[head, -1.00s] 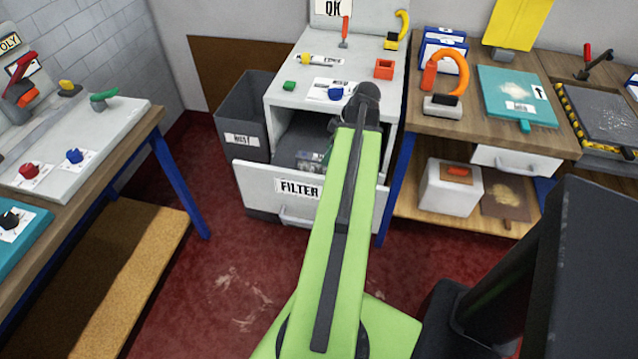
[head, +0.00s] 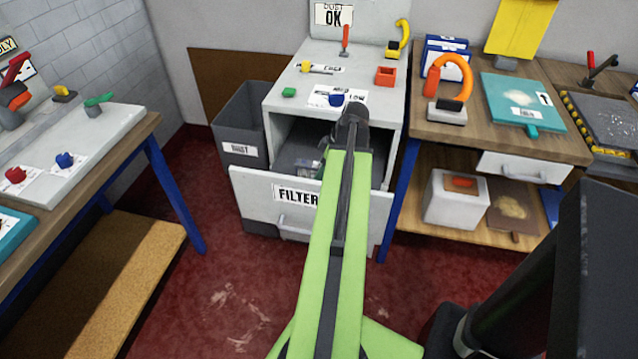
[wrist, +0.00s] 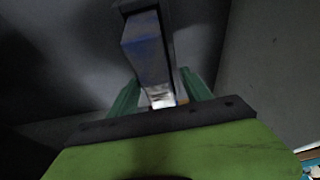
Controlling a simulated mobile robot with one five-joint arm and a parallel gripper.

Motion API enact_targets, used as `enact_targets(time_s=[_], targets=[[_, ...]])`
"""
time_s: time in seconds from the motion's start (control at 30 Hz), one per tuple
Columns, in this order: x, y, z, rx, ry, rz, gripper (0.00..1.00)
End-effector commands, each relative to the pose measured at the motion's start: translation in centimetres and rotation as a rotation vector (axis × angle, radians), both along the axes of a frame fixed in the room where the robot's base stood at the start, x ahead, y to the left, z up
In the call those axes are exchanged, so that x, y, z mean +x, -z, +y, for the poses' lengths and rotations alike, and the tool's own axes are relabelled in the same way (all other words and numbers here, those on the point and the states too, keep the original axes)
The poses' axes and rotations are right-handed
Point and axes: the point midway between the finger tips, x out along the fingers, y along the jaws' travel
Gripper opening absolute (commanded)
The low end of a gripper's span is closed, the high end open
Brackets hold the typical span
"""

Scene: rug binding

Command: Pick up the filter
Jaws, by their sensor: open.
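The drawer labelled FILTER (head: 345,212) stands open at the front of the light grey cabinet. A dark grey piece, perhaps the filter, shows partly inside it (head: 300,165); my arm hides the rest. In the wrist view a blue-grey block in a dark frame (wrist: 147,58), perhaps the filter, stands just beyond my gripper. My gripper (wrist: 160,88) is open, its green fingers apart near the block's lower end. I cannot tell whether they touch it. In the head view my arm reaches over the drawer front and largely hides the gripper.
The cabinet (head: 277,110) has its top above the drawer opening. A dark dust bin (head: 240,125) stands close on the left. A wooden workbench (head: 445,130) stands on the right.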

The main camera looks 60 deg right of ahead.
Motion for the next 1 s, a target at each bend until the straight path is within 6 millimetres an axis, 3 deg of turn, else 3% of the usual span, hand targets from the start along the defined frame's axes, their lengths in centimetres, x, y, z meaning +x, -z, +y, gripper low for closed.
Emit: enact_targets(time_s=[0.57,1.0], targets=[[-0.03,0.48,-0.02,0.000,0.000,0.000,0.57],[-0.03,0.48,-0.02,0.000,0.000,0.000,0.01]])
